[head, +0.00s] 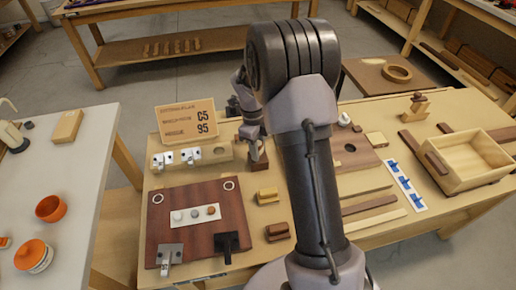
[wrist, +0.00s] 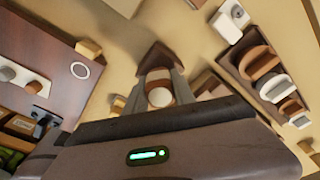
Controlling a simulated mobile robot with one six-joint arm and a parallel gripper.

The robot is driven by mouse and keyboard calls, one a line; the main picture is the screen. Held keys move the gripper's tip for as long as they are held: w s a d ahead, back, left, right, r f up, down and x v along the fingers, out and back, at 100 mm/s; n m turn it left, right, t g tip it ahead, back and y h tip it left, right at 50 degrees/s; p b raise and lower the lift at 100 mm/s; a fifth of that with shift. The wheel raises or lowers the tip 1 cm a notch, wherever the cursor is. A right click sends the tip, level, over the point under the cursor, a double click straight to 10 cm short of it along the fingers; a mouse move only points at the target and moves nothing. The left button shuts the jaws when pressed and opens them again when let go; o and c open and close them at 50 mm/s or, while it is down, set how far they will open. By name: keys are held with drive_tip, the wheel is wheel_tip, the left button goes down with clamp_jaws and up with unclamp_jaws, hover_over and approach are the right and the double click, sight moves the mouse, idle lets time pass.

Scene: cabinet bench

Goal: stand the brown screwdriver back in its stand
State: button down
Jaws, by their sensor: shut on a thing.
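My gripper (wrist: 160,92) is shut on the brown screwdriver (wrist: 158,96), seen nearly end-on as a rounded white and brown handle. Its shaft and tip are hidden. In the head view my gripper (head: 257,148) is over the bench, just beyond the dark red board. A dark brown block (wrist: 152,58) lies beyond the fingertips; I cannot tell whether they touch. To the right in the wrist view, a dark brown rack (wrist: 250,82) holds several rounded white and brown pieces. I cannot tell which of these is the stand.
The dark red board (head: 172,202) with its switches lies left of my arm. A tan holed block (head: 222,151) and a sign (head: 187,121) stand behind it. Small blocks (head: 267,194) sit close to my arm. An open wooden box (head: 468,160) is at the right.

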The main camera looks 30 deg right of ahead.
drive_tip(key=shift+f, duration=0.2)
drive_tip(key=c, duration=0.6)
unclamp_jaws()
drive_tip(key=shift+r, duration=0.15)
drive_tip(key=shift+r+p, duration=2.25)
drive_tip(key=shift+r, duration=1.4)
